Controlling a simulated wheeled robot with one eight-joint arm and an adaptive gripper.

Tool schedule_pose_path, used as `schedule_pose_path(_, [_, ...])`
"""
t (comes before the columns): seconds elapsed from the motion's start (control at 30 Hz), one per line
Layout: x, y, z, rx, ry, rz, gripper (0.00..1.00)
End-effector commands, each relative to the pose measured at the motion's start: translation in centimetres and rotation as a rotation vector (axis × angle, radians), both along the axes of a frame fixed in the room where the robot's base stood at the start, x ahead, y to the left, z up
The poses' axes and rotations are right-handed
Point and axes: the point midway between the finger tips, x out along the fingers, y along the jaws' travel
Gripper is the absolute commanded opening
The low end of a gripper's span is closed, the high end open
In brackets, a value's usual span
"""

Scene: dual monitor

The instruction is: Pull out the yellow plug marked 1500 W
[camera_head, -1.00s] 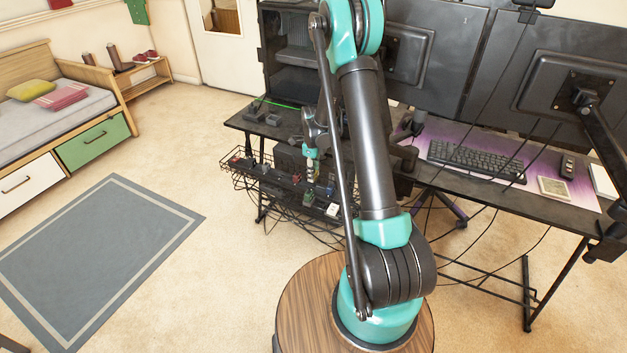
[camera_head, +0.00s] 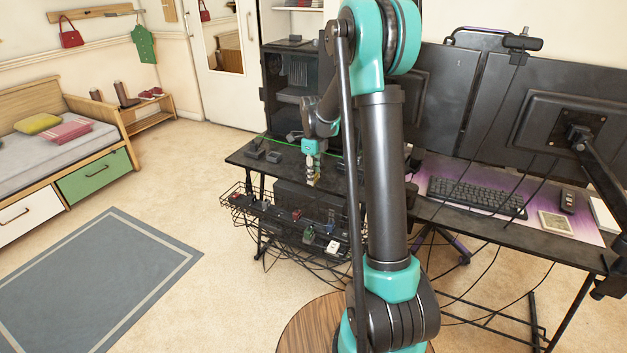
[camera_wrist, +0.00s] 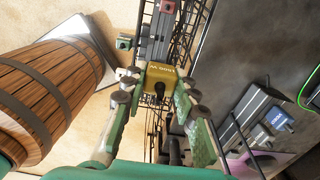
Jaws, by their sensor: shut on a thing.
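The yellow plug (camera_wrist: 160,77) marked 1500 W is between the fingertips of my gripper (camera_wrist: 158,88) in the wrist view, its label upside down. The fingers are shut on it. In the head view my gripper (camera_head: 313,172) hangs near the desk's front edge, above the wire basket (camera_head: 240,205). The plug looks clear of any socket, held above the basket. Its lower side and prongs are hidden.
A power strip with a red plug (camera_wrist: 167,8) lies in the basket. Loose cables hang below the basket. The black desk (camera_head: 450,215) with keyboard and monitors stands to the right.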

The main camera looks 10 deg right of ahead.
Motion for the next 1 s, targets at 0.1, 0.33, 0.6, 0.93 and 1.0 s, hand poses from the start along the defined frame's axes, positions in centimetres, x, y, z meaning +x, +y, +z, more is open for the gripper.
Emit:
schedule_pose_path(0.1, [0.0, 0.0, 0.4, 0.0, 0.0, 0.0, 0.0])
schedule_pose_path(0.33, [0.0, 0.0, 1.3, 0.0, 0.0, 0.0, 0.0])
schedule_pose_path(0.6, [0.0, 0.0, 2.2, 0.0, 0.0, 0.0, 0.0])
schedule_pose_path(0.93, [0.0, 0.0, 3.4, 0.0, 0.0, 0.0, 0.0])
schedule_pose_path(1.0, [0.0, 0.0, 3.6, 0.0, 0.0, 0.0, 0.0])
